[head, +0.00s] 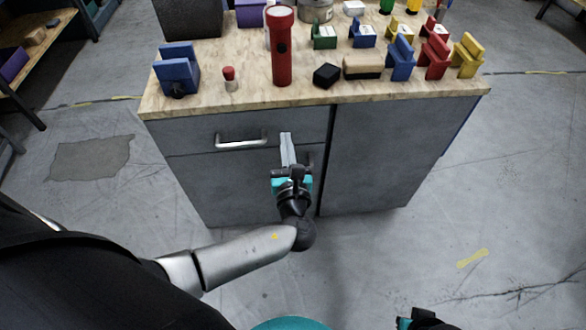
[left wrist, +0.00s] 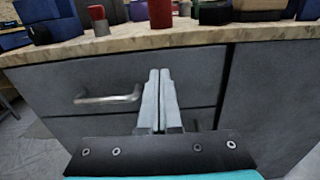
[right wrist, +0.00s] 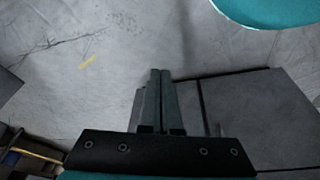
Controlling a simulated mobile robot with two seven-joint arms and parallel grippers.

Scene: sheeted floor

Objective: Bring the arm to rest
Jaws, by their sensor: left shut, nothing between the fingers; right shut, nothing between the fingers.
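My left gripper (head: 287,150) is shut and empty in the head view, held in front of the grey cabinet's (head: 375,150) drawer front, to the right of the drawer handle (head: 242,142). The left wrist view shows its two fingers (left wrist: 158,100) pressed together, with the handle (left wrist: 108,99) to their left. I cannot tell whether the fingertips touch the cabinet. My right gripper shows only in part at the bottom edge of the head view, over the floor. In the right wrist view its fingers (right wrist: 155,100) are together with nothing between them.
The wooden worktop (head: 215,88) holds a red flashlight (head: 282,50), a blue holder (head: 177,70), a red-capped small item (head: 230,79), a black block (head: 326,75), a brush (head: 363,67) and several coloured holders. Shelving (head: 18,65) stands at the left. Grey floor (head: 520,170) at the right is clear.

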